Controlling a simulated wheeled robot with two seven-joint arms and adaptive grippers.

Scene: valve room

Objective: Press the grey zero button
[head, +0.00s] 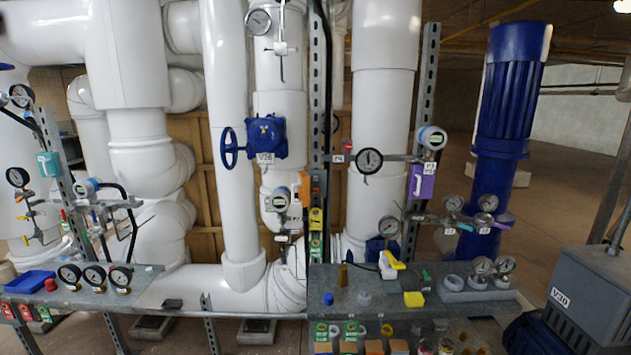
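I cannot make out a grey zero button for certain at this size. Three digital-looking gauges with pale screens are in the head view, where such a button could be too small to tell. One gauge (432,138) is at the upper right on the metal post, above a purple tag. A second gauge (281,200) is mid-picture in front of a white pipe, next to an orange block. A third gauge (87,188) is at the left above the left bench. Neither of my grippers is in view.
A right metal bench (322,284) holds a blue cap (328,299), a yellow block (413,299), a white-and-yellow tool (390,263) and loose dial gauges. A left bench (150,276) carries several dial gauges and a blue tray (30,281). White pipes and metal posts stand behind.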

